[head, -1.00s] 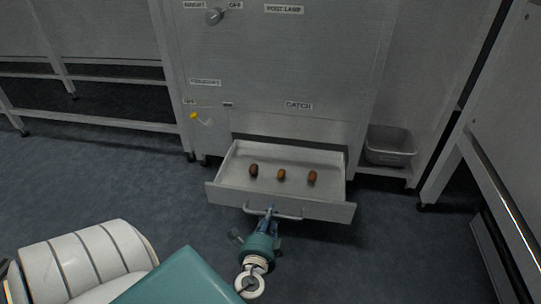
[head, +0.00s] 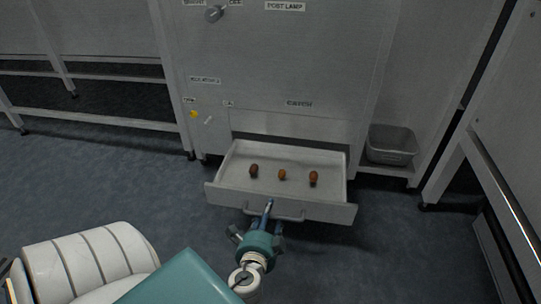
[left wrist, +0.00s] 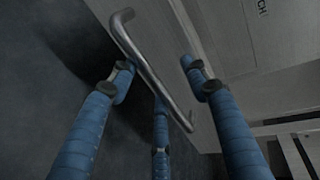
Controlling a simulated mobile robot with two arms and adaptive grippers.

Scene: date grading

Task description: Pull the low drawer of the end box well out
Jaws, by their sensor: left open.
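The low drawer (head: 330,211) of the end box (head: 290,60) stands pulled out, with a clear stretch of its inside showing. Three brown dates (head: 282,174) lie in a row on its floor. Its bar handle (head: 292,217) runs across the front and also shows in the left wrist view (left wrist: 152,73). My left gripper (head: 272,218) is at the handle with blue fingers open. In the left wrist view its fingers (left wrist: 160,88) are spread on both sides of the bar, not closed on it. My right gripper is not in view.
A grey bin (head: 390,146) stands on a low shelf right of the drawer. A table frame (head: 455,165) stands at the right, and a bench with a low rail (head: 95,119) at the left. The blue floor before the drawer is free.

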